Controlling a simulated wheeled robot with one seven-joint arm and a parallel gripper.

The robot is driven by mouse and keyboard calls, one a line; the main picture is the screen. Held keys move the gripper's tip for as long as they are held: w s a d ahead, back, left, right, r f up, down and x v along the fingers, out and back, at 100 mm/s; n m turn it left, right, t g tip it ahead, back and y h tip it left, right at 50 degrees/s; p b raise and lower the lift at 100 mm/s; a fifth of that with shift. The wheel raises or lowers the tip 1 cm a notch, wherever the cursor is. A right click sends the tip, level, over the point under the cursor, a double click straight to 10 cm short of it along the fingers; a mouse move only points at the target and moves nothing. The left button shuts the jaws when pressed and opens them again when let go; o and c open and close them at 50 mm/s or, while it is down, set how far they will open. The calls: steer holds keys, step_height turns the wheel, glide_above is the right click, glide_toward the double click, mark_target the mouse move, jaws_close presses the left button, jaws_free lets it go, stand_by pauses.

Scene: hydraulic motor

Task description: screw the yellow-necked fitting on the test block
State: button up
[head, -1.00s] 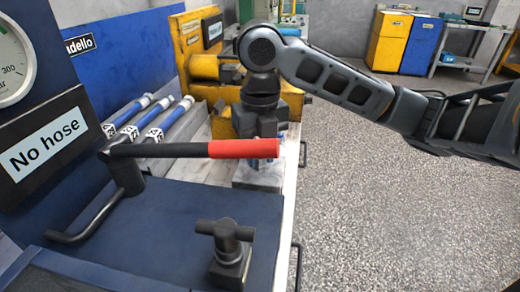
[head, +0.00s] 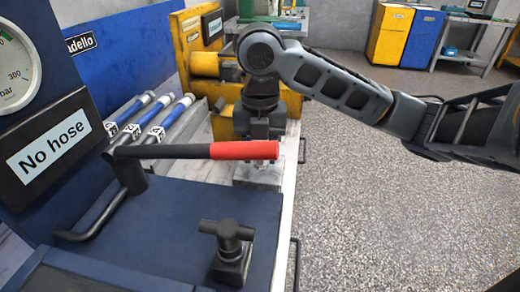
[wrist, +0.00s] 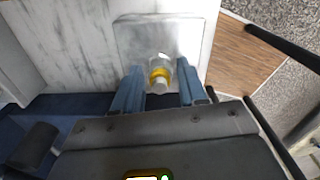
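The test block (wrist: 130,30) is a light grey square metal block, seen from above in the wrist view; it also shows in the head view (head: 258,176), partly behind the red handle. The fitting (wrist: 159,74) stands on the block, with a yellow neck and a pale end towards my camera. My gripper (wrist: 160,68) is open, with one blue finger on each side of the fitting and a small gap showing on both sides. In the head view, the red handle hides my fingertips and the fitting.
A black lever with a red handle (head: 245,150) crosses in front of the block. A black T-shaped knob (head: 230,240) stands on the blue bench. Floor at right is clear.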

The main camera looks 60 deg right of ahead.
steer(key=shift+r, duration=0.1)
steer(key=shift+r+p, duration=1.45)
steer(key=shift+r, duration=0.2)
steer(key=o, duration=0.6)
steer(key=shift+c, duration=0.2)
steer(key=shift+r+p, duration=2.45)
steer(key=shift+r, duration=0.55)
